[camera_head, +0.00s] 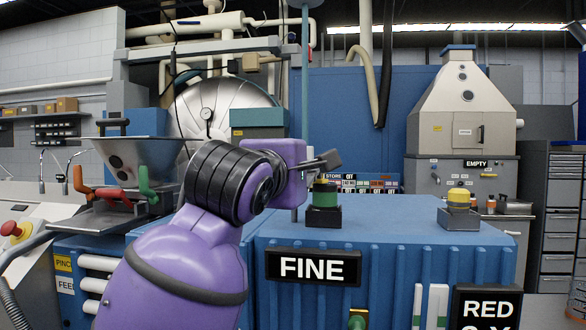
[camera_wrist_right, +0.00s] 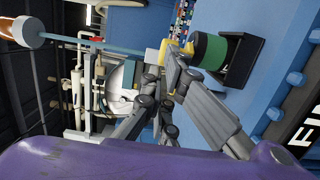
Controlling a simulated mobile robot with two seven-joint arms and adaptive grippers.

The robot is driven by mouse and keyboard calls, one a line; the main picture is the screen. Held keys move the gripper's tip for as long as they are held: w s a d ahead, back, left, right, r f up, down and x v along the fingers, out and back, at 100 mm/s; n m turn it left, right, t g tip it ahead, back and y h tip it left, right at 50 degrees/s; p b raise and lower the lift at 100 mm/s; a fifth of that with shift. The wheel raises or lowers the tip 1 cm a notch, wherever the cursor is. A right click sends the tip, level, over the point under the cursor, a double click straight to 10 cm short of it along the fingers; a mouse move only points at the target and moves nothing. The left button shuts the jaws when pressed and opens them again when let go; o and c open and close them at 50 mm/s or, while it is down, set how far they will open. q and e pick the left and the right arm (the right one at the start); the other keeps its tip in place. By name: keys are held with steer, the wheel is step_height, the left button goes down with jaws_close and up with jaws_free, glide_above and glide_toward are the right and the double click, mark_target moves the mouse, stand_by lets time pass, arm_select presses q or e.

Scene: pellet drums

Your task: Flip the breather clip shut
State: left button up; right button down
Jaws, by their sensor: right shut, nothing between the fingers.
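A breather with a green body (camera_head: 324,198) and a black base (camera_head: 323,217) stands upright on the blue drum lid, above the FINE label. In the right wrist view its green body (camera_wrist_right: 210,50) lies sideways, with a small yellow part (camera_wrist_right: 188,48) at its top end. This may be the clip; its position is too small to tell. My right gripper (camera_head: 331,160) is shut and empty, just above the breather's top. In the right wrist view its fingertips (camera_wrist_right: 172,62) are close beside the yellow part; I cannot tell whether they touch. My left gripper is out of view.
A second breather with a yellow top (camera_head: 459,197) stands on the lid (camera_head: 395,212) at the right. A thin blue-grey post (camera_head: 305,80) rises behind my wrist. The lid between the two breathers is clear.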

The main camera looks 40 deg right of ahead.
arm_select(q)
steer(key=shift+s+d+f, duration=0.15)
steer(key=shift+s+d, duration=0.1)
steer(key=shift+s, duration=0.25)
arm_select(e)
steer(key=shift+s+d, duration=0.45)
steer(key=shift+d, duration=0.5)
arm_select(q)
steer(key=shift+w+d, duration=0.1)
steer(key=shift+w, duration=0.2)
